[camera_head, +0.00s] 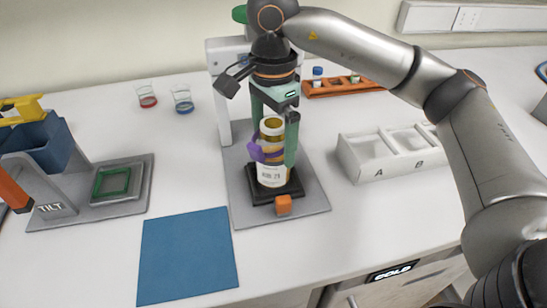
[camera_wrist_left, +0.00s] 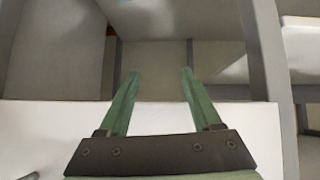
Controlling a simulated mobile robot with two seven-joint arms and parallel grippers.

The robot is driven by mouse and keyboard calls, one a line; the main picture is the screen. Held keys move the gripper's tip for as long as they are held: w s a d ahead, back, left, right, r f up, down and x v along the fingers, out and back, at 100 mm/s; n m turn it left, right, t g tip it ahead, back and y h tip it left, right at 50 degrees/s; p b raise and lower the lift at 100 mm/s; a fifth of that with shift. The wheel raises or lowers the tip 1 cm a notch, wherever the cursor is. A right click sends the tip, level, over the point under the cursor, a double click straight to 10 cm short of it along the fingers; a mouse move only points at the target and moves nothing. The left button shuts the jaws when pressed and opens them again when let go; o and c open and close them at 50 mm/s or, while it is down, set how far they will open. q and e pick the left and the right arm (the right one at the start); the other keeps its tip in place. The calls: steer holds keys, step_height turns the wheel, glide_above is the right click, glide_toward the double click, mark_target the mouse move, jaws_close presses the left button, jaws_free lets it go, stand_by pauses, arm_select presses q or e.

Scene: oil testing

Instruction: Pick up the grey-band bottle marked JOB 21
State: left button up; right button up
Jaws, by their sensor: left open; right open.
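An amber bottle (camera_head: 271,174) with a white label stands upright on a black base in the middle of the head view. The small label print seems to begin with JOB, but I cannot read the number surely. A purple piece (camera_head: 256,151) sits at its upper part; I cannot make out a grey band. My right gripper (camera_head: 276,148) is open and points down, its green fingers on either side of the bottle's upper part. I cannot tell whether they touch it. My left gripper (camera_wrist_left: 159,75) is open and empty in the left wrist view, and out of the head view.
The black base rests on a grey plate (camera_head: 240,203) with a white upright behind. A white tray (camera_head: 360,175) marked A and B is to the right. An orange rack (camera_head: 345,90) is behind. A blue mat (camera_head: 188,255) lies in front. A TILT device (camera_head: 60,205) is at left.

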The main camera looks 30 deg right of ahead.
steer(key=shift+f, duration=0.95)
steer(key=shift+c, duration=0.2)
jaws_close()
steer(key=shift+r, duration=0.1)
